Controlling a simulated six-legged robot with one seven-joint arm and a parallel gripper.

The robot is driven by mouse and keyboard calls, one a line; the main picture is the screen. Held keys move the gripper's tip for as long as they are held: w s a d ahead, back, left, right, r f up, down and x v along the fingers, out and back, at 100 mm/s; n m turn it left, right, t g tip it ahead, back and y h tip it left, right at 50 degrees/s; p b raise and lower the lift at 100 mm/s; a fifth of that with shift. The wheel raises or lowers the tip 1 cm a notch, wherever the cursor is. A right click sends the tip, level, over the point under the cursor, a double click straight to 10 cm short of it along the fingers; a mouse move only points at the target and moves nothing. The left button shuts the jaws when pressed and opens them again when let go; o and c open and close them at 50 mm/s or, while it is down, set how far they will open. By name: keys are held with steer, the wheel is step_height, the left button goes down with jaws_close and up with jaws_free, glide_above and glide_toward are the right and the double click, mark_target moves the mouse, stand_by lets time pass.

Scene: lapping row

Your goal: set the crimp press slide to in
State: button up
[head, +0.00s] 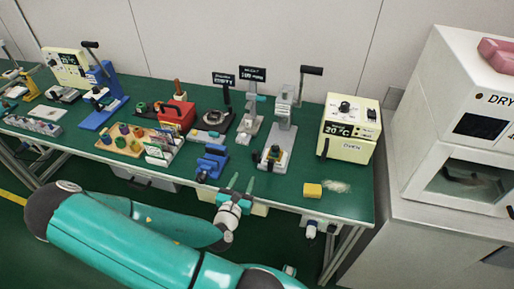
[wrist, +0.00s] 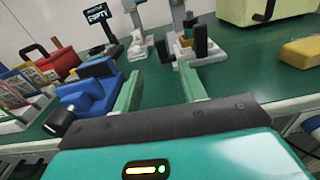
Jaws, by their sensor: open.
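My gripper (head: 242,184) is open and empty over the front edge of the bench (head: 291,194); its two green fingers also show spread in the wrist view (wrist: 160,88). No label marks the crimp press. A grey lever press (head: 284,122) with a black handle stands behind and right of my gripper, apart from it. A pale base with a dark and yellow block (head: 274,155) sits at its foot, and shows beyond the right finger in the wrist view (wrist: 199,42). I cannot tell whether this is the slide or how it is set.
A blue clamp-like fixture (head: 211,161) stands close left of my gripper. A yellow sponge (head: 312,190) and the oven (head: 350,130) are to the right. A smaller grey stand (head: 249,122), a red box (head: 177,113) and a blue press (head: 101,92) stand left.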

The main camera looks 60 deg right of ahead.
mark_target(254, 154)
steer(key=shift+d+r, duration=0.25)
steer(key=shift+d, duration=0.7)
steer(key=d, duration=0.4)
steer(key=w+d, duration=0.1)
steer(key=d, duration=0.3)
steer(key=w+d, duration=0.1)
steer(key=d, duration=0.3)
steer(key=shift+d, duration=0.1)
jaws_close()
